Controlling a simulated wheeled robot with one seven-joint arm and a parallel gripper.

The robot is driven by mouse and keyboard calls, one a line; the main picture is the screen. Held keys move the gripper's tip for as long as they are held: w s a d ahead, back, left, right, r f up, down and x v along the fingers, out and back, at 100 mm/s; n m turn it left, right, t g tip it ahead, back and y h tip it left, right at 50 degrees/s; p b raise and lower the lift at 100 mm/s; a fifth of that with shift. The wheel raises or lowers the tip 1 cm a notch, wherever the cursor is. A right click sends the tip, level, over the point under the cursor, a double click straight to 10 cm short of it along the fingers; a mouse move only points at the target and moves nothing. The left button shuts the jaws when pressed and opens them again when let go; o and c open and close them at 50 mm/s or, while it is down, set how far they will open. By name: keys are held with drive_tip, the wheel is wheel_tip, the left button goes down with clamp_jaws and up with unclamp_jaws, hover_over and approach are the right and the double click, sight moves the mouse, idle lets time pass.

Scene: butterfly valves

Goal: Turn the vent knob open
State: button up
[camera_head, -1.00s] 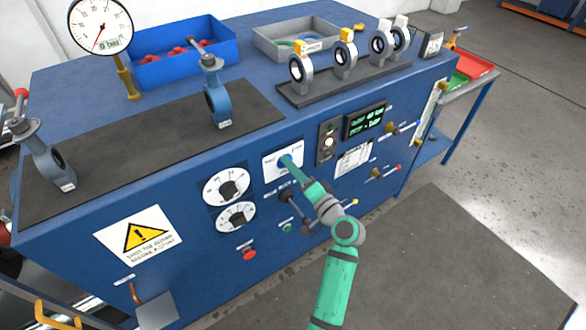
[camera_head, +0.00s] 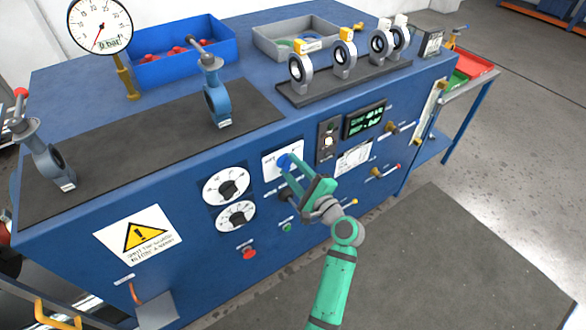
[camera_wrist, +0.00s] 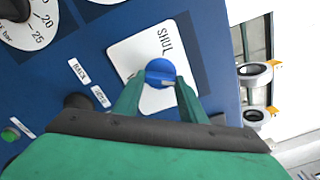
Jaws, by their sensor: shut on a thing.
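The vent knob is a small blue knob (camera_wrist: 159,72) on a white plate (camera_wrist: 150,45) on the bench's blue front panel. In the wrist view the plate's label reads "SHUT", with the other label hidden. The knob also shows in the head view (camera_head: 284,161), at the tips of my green fingers. My gripper (camera_wrist: 160,84) is shut on the knob, one finger on each side. In the head view my gripper (camera_head: 287,167) reaches up to the plate from the lower right.
A black knob (camera_wrist: 78,102), a green button (camera_head: 287,228) and a red button (camera_head: 249,253) lie below. A switch panel (camera_head: 329,141) and a green display (camera_head: 364,121) are on the right.

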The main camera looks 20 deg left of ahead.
drive_tip(key=m, duration=0.5)
drive_tip(key=shift+d+f+m, duration=0.15)
drive_tip(key=shift+d+m, duration=0.1)
drive_tip(key=shift+m, duration=0.15)
drive_tip(key=shift+f, duration=0.1)
idle(0.3)
drive_tip(key=o, duration=1.1)
drive_tip(key=shift+c, duration=0.2)
drive_tip(key=shift+a, duration=0.1)
drive_tip(key=shift+s, duration=0.1)
drive_tip(key=v, duration=1)
drive_tip(key=shift+s+d, duration=0.25)
drive_tip(key=shift+d, duration=0.05)
